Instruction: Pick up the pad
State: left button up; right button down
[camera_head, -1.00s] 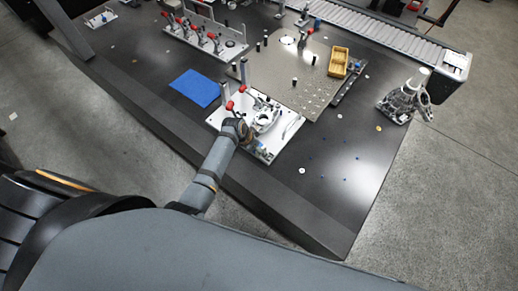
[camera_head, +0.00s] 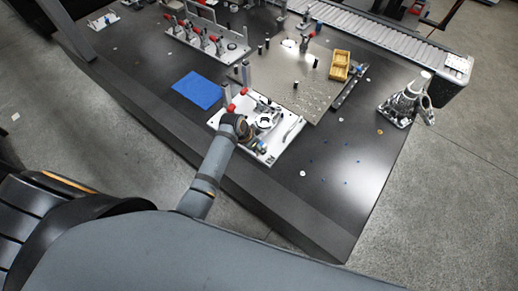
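A flat blue pad (camera_head: 197,90) lies on the dark table, left of the white fixture plate. It looks flat and uncovered. My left arm reaches up from the bottom, and its dark gripper (camera_head: 243,130) is over the near left part of the white fixture plate (camera_head: 284,146). The gripper is to the right of the pad and nearer to me, clearly apart from it. Its fingers are too small and too hidden to tell whether they are open or hold anything. My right gripper is not in view.
Red-handled clamps (camera_head: 205,38) stand behind the pad. A grey perforated plate (camera_head: 308,95) with dark pegs and a yellow bin (camera_head: 340,66) lie to the right. A silver device (camera_head: 404,103) stands at the right edge. The table's front right is mostly clear, with small scattered pieces.

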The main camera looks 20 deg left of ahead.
pick_arm(q)
jog(key=s+r+b, duration=0.1)
jog(key=s+r, duration=0.7)
jog(key=s, duration=0.5)
jog(key=shift+d+r, duration=0.15)
jog(key=shift+r, duration=0.2)
jog(key=shift+s, duration=0.1)
